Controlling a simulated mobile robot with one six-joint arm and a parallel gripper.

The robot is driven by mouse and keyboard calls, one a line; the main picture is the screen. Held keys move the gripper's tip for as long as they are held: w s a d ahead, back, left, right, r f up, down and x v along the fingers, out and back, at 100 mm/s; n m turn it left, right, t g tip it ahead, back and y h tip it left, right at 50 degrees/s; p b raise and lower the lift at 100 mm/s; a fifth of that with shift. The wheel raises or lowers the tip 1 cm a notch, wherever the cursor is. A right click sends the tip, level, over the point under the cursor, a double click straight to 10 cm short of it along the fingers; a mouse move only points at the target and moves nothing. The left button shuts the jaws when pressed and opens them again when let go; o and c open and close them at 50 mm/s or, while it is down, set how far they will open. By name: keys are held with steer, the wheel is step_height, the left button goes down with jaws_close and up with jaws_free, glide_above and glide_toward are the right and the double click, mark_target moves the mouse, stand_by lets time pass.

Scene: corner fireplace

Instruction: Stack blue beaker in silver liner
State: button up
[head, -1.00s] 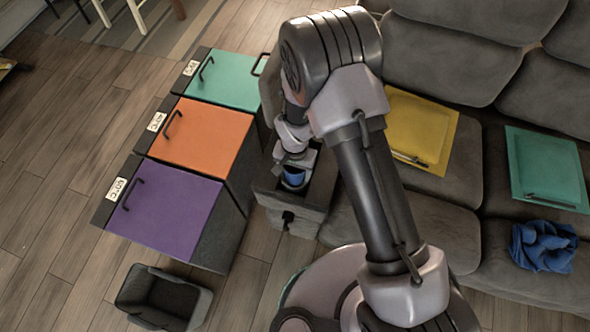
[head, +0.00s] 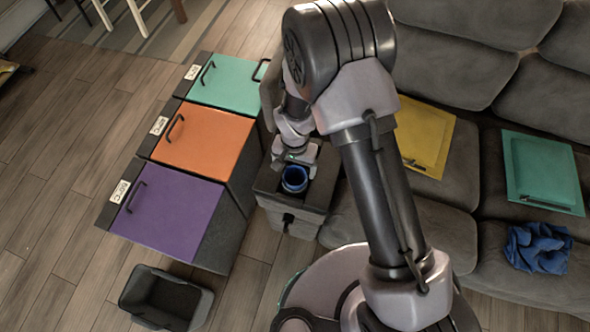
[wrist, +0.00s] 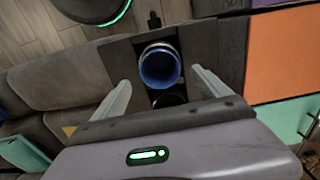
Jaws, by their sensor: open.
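The blue beaker (head: 294,180) stands upright in the top of a dark grey box, its round blue opening facing up. In the wrist view the beaker (wrist: 160,67) shows a blue inside with a pale silvery edge around it. I cannot tell whether that edge is the silver liner. My gripper (wrist: 160,78) is open, one finger to each side of the beaker in that view, with gaps between. In the head view my gripper (head: 298,160) is just behind and above the beaker. Nothing is held in it.
The dark grey box (head: 308,217) stands between the sofa and a cabinet with purple (head: 172,216), orange (head: 203,141) and teal (head: 224,80) lids. A dark hole (wrist: 168,101) is beside the beaker. An empty grey bin (head: 167,296) and blue cloth (head: 539,247) lie apart.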

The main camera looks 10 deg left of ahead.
steer(key=w+d+r+m+t+y+p, duration=0.1)
steer(key=d+r, duration=0.3)
steer(key=r, duration=0.9)
steer(key=w+d+r+m+t+p, duration=0.1)
steer(key=d+r, duration=0.3)
steer(key=r, duration=0.9)
steer(key=s+d+r+m+t+y, duration=0.1)
steer(key=s+d+r+t, duration=0.2)
steer(key=s+d+r, duration=0.8)
steer(key=s+r, duration=0.3)
steer(key=r, duration=0.1)
steer(key=shift+s+d+r+m+t, duration=0.2)
steer(key=shift+d+r+m+t, duration=0.1)
steer(key=shift+r+t, duration=0.1)
